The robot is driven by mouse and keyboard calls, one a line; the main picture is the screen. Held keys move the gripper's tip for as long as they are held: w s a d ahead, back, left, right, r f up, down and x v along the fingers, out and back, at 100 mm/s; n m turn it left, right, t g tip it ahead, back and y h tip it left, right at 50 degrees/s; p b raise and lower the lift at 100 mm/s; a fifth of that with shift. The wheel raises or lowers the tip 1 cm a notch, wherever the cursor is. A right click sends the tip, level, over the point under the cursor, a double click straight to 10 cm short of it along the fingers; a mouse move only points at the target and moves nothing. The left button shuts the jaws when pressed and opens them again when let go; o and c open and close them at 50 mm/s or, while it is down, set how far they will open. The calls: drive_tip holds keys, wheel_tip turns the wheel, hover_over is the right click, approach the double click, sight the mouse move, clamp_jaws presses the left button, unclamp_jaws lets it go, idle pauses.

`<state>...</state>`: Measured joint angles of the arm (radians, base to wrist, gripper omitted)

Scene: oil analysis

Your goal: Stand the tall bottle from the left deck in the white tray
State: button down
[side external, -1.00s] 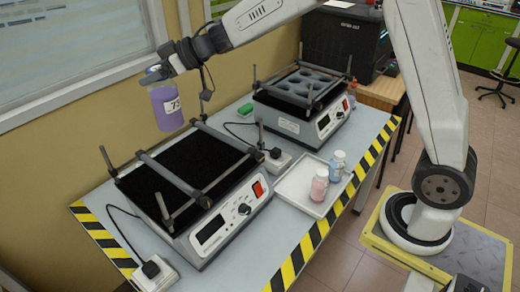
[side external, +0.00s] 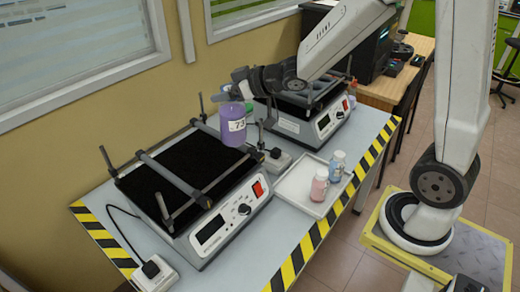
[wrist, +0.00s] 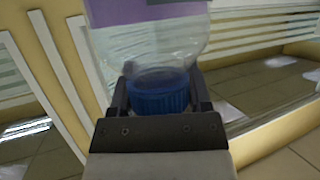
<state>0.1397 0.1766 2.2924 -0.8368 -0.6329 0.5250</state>
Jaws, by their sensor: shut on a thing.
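The tall bottle (side external: 232,124) has purple contents and a white label reading 73. My gripper (side external: 236,91) is shut on its cap and holds it upright in the air, near the back right corner of the left deck (side external: 170,165). In the wrist view the blue cap (wrist: 160,92) sits between the two fingers of my gripper (wrist: 160,88), with the clear bottle shoulder and purple label beyond. The white tray (side external: 292,190) lies on the bench to the right of the left deck. The left deck's black top is bare.
A pink bottle (side external: 319,186) and a blue bottle (side external: 337,166) stand at the tray's right side; its left part is free. Raised bars and posts (side external: 147,157) frame the left deck. A second shaker (side external: 310,118) stands behind the tray.

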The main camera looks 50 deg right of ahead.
drive_tip(key=shift+s+d+f+m+h, duration=0.3)
drive_tip(key=shift+s+d+f, duration=0.1)
drive_tip(key=shift+s+d, duration=0.35)
drive_tip(key=shift+a, duration=0.15)
drive_tip(key=shift+r, duration=0.1)
